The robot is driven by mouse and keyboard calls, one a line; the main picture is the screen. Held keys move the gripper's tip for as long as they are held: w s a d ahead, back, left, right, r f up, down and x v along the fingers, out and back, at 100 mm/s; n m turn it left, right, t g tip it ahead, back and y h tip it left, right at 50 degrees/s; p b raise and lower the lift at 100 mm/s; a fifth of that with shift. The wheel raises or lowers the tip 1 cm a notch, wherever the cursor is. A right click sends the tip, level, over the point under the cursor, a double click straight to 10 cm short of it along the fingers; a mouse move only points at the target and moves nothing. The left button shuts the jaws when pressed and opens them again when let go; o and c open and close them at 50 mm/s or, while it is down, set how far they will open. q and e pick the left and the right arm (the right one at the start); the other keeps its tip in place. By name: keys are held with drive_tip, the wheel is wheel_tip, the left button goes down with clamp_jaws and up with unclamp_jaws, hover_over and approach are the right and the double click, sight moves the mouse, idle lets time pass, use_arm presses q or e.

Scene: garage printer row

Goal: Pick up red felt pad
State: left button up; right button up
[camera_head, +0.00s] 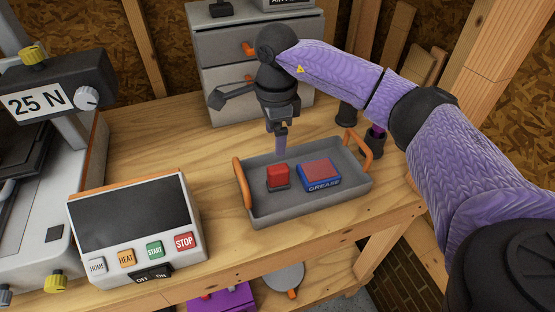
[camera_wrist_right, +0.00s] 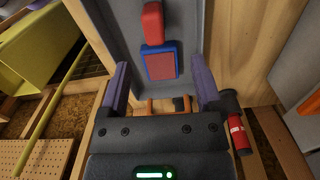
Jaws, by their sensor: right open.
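A flat red pad (camera_head: 319,169) lies in a blue holder marked GREASE (camera_head: 323,185), inside a grey tray (camera_head: 300,210) with orange handles. In the right wrist view the red pad (camera_wrist_right: 161,66) fills most of the blue holder. A separate red block (camera_head: 278,173) on a dark base stands just left of the holder in the tray. My right gripper (camera_head: 281,150) is above the tray, pointing down, over its back left part in the head view. In the right wrist view my right gripper (camera_wrist_right: 160,70) is open and empty, its fingers apart on either side of the pad's line. My left gripper is out of view.
A control panel (camera_head: 130,215) with buttons stands left of the tray. A grey drawer cabinet (camera_head: 222,95) is behind it. Dark cups (camera_head: 376,140) stand behind the tray's right end. The wooden bench (camera_head: 170,130) is clear between panel and cabinet.

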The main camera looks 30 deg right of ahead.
sight(278, 168)
drive_tip(key=f+b, duration=0.1)
drive_tip(key=f, duration=0.5)
drive_tip(key=s+f+b, duration=0.1)
drive_tip(key=f, duration=0.2)
drive_tip(key=shift+f+b, duration=0.3)
drive_tip(key=shift+b, duration=0.05)
drive_tip(key=shift+f, duration=0.1)
drive_tip(key=c, duration=1.1)
clamp_jaws()
wheel_tip(278, 168, up, 10)
drive_tip(key=p, duration=0.2)
drive_tip(key=shift+p, duration=0.4)
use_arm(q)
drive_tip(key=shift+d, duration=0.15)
